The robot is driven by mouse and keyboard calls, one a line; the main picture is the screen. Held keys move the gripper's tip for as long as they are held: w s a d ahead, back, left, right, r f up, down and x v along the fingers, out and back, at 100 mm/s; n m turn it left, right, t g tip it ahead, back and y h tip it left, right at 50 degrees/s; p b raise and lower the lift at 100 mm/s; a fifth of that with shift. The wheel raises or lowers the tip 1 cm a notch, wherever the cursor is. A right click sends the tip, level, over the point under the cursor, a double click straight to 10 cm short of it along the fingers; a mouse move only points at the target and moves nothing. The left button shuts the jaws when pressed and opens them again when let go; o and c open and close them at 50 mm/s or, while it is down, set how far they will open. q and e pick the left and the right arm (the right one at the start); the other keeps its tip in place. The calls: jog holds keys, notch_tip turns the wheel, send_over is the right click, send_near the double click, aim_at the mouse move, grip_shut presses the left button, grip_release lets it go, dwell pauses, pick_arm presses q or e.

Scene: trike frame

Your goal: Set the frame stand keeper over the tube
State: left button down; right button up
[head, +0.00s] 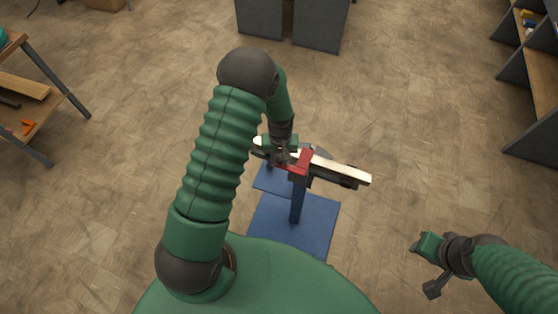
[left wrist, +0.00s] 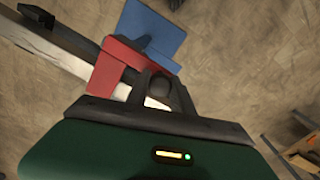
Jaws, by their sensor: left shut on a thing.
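The keeper, a red angled piece (head: 304,160), is at the pale tube (head: 340,170), above the blue stand (head: 297,205). My left gripper (head: 281,155) is shut on the keeper's left end. In the left wrist view the red keeper (left wrist: 116,66) lies across the tube (left wrist: 50,58), with the gripper's dark fingers (left wrist: 150,88) at its lower right side. The fingers hide part of the keeper, so I cannot tell whether it is fully seated. My right gripper (head: 428,264) is away at the lower right, holding nothing that I can see.
The stand's blue base plates (head: 313,225) rest on the wooden floor. A workbench (head: 35,95) stands at the left and a shelf unit (head: 540,80) at the right. Grey cabinets (head: 292,22) stand at the back. The floor between is clear.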

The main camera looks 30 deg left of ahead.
pick_arm(q)
jog(key=shift+w+r, duration=0.1)
jog(key=shift+w, duration=0.05)
jog(key=c, duration=1.5)
grip_release()
jog(key=shift+d, duration=0.1)
jog(key=o, duration=0.4)
jog(key=shift+d, duration=0.1)
jog(key=shift+r, duration=0.2)
notch_tip(320, 180, up, 16)
jog(key=b, duration=0.1)
jog(key=shift+r+b, duration=0.15)
jog(key=shift+b, duration=0.15)
